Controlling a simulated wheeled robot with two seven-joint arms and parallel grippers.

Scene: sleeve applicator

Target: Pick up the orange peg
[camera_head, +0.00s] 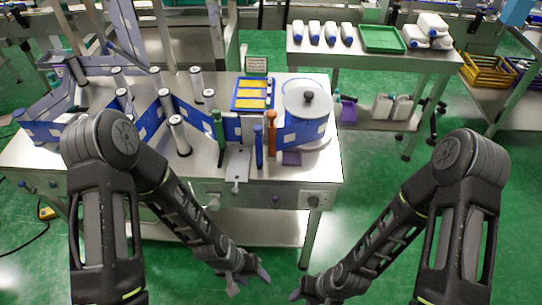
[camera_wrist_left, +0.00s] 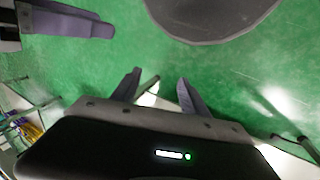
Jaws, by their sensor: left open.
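The orange peg (camera_head: 271,134) stands upright on the sleeve machine's steel top, near its front right, beside a blue peg (camera_head: 258,146). My left gripper (camera_head: 252,280) is in front of the machine, low and well apart from the peg. Its two fingers are spread and empty in the left wrist view (camera_wrist_left: 155,88). My right gripper (camera_head: 303,290) is to the right of the left one, near the bottom edge of the head view. Its jaw state is not clear. The peg does not show in the left wrist view.
A green peg (camera_head: 219,131) stands left of the orange one. A round disc with a black knob (camera_head: 308,98) is just behind right. Steel rollers (camera_head: 179,135) with blue film fill the left. A table (camera_head: 370,57) with white bottles and a green tray (camera_head: 381,39) stands behind.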

